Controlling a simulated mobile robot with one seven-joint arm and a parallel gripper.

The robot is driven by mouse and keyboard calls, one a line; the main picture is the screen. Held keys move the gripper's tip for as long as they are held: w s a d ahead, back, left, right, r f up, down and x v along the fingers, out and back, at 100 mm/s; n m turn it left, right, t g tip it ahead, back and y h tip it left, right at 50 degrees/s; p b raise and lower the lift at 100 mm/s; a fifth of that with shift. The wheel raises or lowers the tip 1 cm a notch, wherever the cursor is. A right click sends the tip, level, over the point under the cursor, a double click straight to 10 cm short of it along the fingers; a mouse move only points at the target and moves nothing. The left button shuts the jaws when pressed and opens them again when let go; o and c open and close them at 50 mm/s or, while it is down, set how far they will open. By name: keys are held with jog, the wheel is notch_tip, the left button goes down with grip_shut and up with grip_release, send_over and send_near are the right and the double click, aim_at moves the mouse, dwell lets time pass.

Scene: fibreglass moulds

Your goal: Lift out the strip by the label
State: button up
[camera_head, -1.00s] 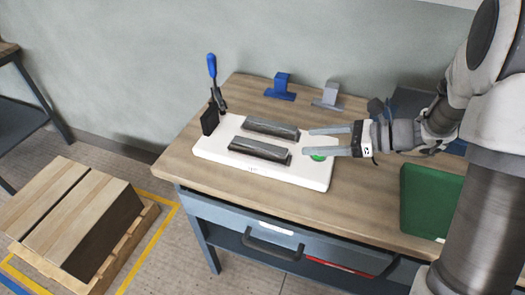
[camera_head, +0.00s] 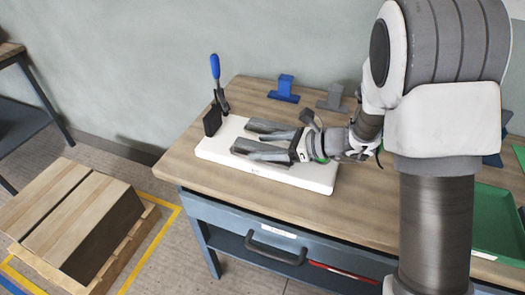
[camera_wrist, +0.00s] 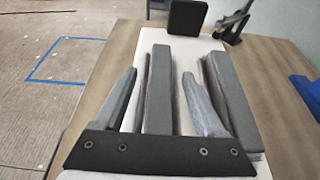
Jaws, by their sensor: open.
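Two dark grey bars lie side by side on a white board (camera_head: 290,178), a near bar (camera_head: 245,146) and a far bar (camera_head: 264,126). I cannot tell which is the strip, and no label is readable. My gripper (camera_head: 268,145) is open and low over the board, reaching in from the right. In the wrist view, the near bar (camera_wrist: 160,90) runs lengthwise between the two fingers of my gripper (camera_wrist: 160,90), with gaps on both sides. The far bar (camera_wrist: 231,100) lies just right of the right finger. The bars' right ends are hidden by my gripper.
A blue-handled clamp (camera_head: 216,85) with a black pad (camera_head: 212,121) stands at the board's left end. A blue block (camera_head: 285,87) and a grey block (camera_head: 333,97) stand behind. A green tray (camera_head: 490,222) is at the right. The wooden bench (camera_head: 180,155) front is clear.

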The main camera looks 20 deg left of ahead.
jog(key=shift+a+f, duration=0.15)
jog(key=shift+a, duration=0.2)
jog(key=shift+c, duration=0.3)
grip_shut()
